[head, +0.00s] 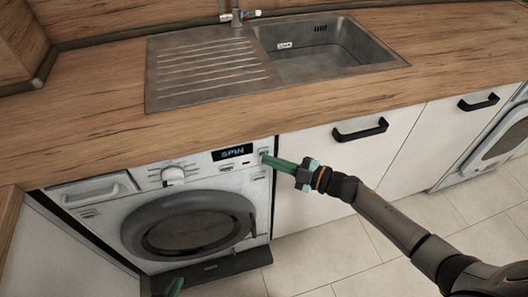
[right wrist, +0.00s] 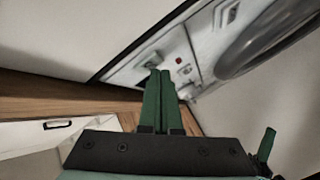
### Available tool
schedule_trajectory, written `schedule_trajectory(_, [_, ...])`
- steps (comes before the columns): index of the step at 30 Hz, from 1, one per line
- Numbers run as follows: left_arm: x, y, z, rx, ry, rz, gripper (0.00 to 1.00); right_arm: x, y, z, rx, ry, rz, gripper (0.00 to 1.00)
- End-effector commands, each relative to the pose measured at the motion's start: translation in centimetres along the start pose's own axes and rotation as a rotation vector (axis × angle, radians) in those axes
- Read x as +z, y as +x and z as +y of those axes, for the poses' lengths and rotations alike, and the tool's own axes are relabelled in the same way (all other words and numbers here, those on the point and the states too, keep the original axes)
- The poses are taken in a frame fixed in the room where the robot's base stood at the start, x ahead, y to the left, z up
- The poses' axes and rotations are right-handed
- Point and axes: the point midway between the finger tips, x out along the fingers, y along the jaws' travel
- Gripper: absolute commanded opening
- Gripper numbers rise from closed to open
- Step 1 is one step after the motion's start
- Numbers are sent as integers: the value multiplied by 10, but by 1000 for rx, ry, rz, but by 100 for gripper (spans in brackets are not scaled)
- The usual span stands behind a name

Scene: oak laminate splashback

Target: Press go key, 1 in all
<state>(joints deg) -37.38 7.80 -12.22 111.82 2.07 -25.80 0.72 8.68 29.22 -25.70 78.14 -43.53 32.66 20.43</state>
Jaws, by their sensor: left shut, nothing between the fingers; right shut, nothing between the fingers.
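The white washing machine (head: 90,213) stands under the worktop, its display (head: 232,152) reading "SPIN". A small key (head: 263,151) sits right of the display. In the right wrist view, a grey key (right wrist: 152,61) lies just beyond the fingertips, beside a small red mark (right wrist: 184,70); I cannot read which is the go key. My right gripper (head: 266,158) is shut and empty, its green fingertips at the panel's right end; contact cannot be told. It also shows in the right wrist view (right wrist: 158,75). My left gripper (head: 174,287) is shut, with only its green tip showing low at the left.
A round knob (head: 173,175) and drawer (head: 90,191) are left of the display, above the dark round door (head: 190,228). The wooden worktop (head: 100,115) with a steel sink (head: 205,65) overhangs the panel. Cupboard handles (head: 360,130) stick out at the right.

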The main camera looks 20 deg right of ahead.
Motion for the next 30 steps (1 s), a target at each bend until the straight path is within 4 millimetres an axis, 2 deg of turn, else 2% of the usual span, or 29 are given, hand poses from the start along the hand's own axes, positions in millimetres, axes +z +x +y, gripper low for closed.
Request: schedule_trajectory(30, [6,0,1,1,-2,-8,0,4,6,4,0,1,0,0])
